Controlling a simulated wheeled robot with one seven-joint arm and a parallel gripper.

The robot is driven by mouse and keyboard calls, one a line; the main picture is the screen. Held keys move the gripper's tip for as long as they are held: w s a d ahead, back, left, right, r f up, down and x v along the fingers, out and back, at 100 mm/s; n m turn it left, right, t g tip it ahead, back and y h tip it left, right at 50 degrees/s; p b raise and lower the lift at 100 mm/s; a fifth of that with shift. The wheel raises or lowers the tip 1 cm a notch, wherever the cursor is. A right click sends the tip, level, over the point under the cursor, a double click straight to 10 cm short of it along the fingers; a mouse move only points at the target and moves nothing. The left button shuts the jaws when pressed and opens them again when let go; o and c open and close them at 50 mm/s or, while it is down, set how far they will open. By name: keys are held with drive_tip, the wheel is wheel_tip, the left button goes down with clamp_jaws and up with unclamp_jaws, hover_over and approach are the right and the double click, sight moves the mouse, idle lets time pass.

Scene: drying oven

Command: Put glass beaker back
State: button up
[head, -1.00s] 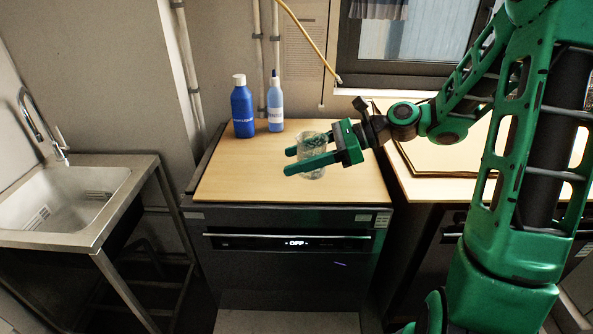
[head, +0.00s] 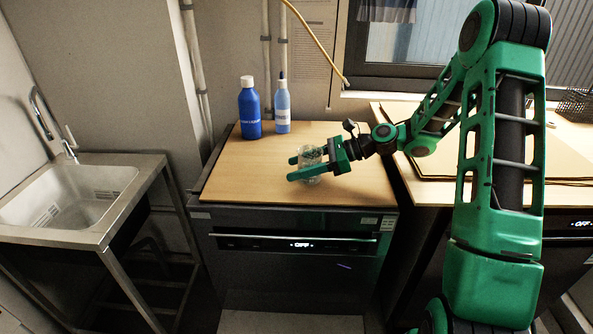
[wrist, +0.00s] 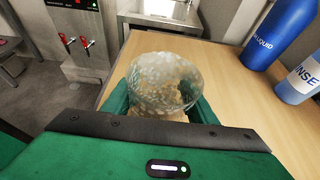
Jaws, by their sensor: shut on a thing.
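The clear glass beaker (head: 311,163) is between the two green fingers of my gripper (head: 306,168), over the right part of the wooden top of the oven. In the wrist view the beaker (wrist: 163,82) fills the space between the fingers, with its round rim facing the camera. My gripper is shut on it. The beaker is close to the wooden top (head: 240,180); I cannot tell whether its base touches. The fingers hide part of the beaker's side. The black drying oven (head: 290,270) stands below and its display reads OFF.
A blue bottle (head: 249,110) and a lighter blue rinse bottle (head: 283,108) stand at the back left of the top. A sink (head: 75,198) is at the left, a second wooden counter (head: 425,185) at the right. The top's front left is clear.

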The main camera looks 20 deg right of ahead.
drive_tip(key=shift+f, duration=0.45)
drive_tip(key=shift+f, duration=0.1)
drive_tip(key=o, duration=1.2)
